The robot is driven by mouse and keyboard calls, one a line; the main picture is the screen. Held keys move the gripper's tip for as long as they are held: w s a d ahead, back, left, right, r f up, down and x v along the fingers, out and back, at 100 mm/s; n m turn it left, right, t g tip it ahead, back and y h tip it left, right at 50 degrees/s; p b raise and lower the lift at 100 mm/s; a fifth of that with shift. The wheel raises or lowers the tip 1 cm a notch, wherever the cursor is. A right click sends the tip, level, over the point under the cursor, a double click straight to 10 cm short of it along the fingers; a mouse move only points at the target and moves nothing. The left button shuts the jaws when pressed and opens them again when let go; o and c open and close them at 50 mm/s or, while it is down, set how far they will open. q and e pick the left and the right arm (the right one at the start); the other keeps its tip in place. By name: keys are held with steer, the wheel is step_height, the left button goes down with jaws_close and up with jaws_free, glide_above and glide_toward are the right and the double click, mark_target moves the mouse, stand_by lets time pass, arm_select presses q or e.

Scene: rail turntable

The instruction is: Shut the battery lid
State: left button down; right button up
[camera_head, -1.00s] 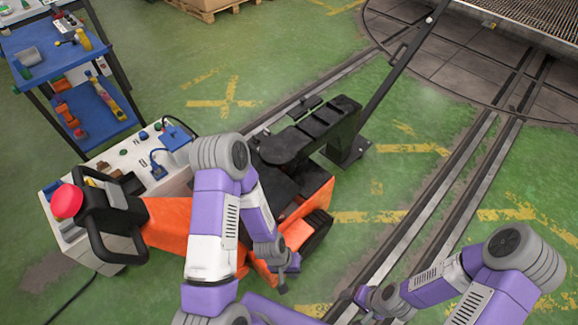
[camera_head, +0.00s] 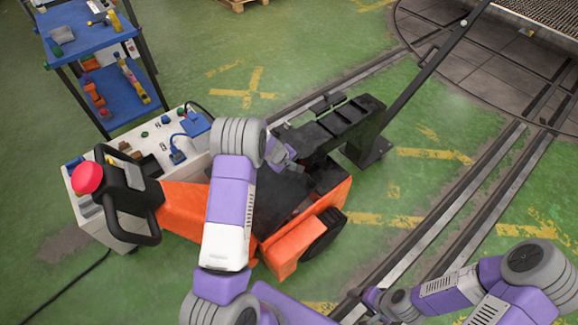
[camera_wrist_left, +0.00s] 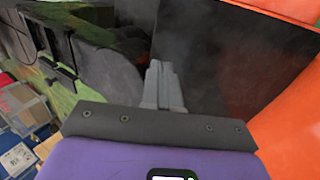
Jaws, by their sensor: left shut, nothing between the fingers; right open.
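An orange vehicle (camera_head: 297,245) with a black handle and a red knob stands left of the rails. A flat dark panel (camera_head: 275,198) lies within its orange body and also shows in the left wrist view (camera_wrist_left: 215,55). I cannot tell for sure whether this panel is the battery lid or how far open the lid is. My left gripper (camera_head: 297,166) is over the dark part of the vehicle, partly hidden by my arm. In the left wrist view its fingers (camera_wrist_left: 161,72) are shut and empty in front of the panel; contact is unclear. My right gripper (camera_head: 357,295) is open near the rails, away from the vehicle.
A black ribbed unit (camera_head: 340,125) with a long bar rises behind the vehicle. A white bench (camera_head: 143,150) with a blue device (camera_head: 196,124) stands close at left. A blue shelf trolley (camera_head: 88,42) is behind it.

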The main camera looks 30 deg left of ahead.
mark_target(299, 177)
arm_select(q)
steer(key=b+x, duration=0.2)
steer(key=x, duration=0.6)
steer(key=shift+w+f, duration=0.1)
steer(key=shift+f, duration=0.15)
arm_select(e)
step_height(299, 177, down, 2)
steer(key=shift+f, duration=0.2)
